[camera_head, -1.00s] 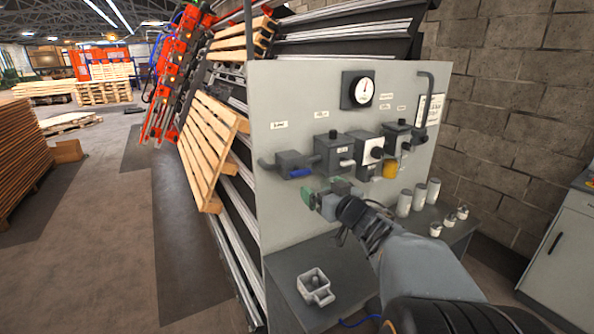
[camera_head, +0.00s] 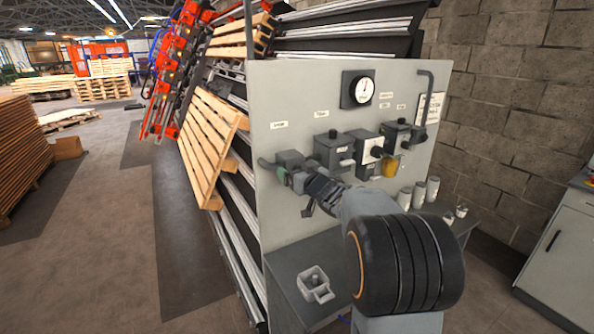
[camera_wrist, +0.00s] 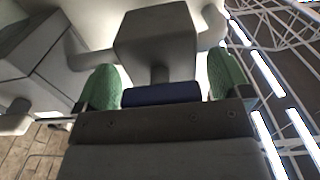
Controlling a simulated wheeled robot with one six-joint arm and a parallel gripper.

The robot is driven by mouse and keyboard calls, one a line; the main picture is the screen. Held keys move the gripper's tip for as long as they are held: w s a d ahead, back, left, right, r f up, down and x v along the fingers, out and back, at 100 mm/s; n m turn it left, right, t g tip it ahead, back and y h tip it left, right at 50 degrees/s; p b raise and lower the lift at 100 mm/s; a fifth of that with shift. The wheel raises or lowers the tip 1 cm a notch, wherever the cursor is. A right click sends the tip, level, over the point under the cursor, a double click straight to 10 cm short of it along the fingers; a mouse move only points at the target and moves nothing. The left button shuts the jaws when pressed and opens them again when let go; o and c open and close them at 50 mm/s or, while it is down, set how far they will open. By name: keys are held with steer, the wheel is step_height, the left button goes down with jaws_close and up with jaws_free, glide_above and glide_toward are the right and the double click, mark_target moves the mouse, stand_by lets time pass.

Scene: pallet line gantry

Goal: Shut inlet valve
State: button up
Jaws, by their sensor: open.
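The leftmost valve on the grey panel is a dark grey block (camera_head: 291,160) on a short pipe; the small label above it is too blurred to read surely. In the wrist view its body (camera_wrist: 158,38) stands ahead, with a stem down to a blue handle (camera_wrist: 162,94). My gripper (camera_head: 285,178) is at this valve, and its wrist hides the blue handle in the head view. In the wrist view my gripper (camera_wrist: 164,88) is open, its green fingertips on either side of the blue handle. Gaps show at both sides, though contact is hard to tell.
To the right on the panel (camera_head: 290,95) are another valve block (camera_head: 333,148), a gauge (camera_head: 362,90) and a yellow cup-like part (camera_head: 390,166). Below, a shelf holds a grey square cup (camera_head: 314,284) and several canisters (camera_head: 418,194). A wooden pallet (camera_head: 208,140) leans at left.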

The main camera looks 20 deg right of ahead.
steer(key=shift+c, duration=0.2)
steer(key=c, duration=0.9)
steer(key=shift+n+b, duration=5.35)
steer(key=shift+n, duration=3.75)
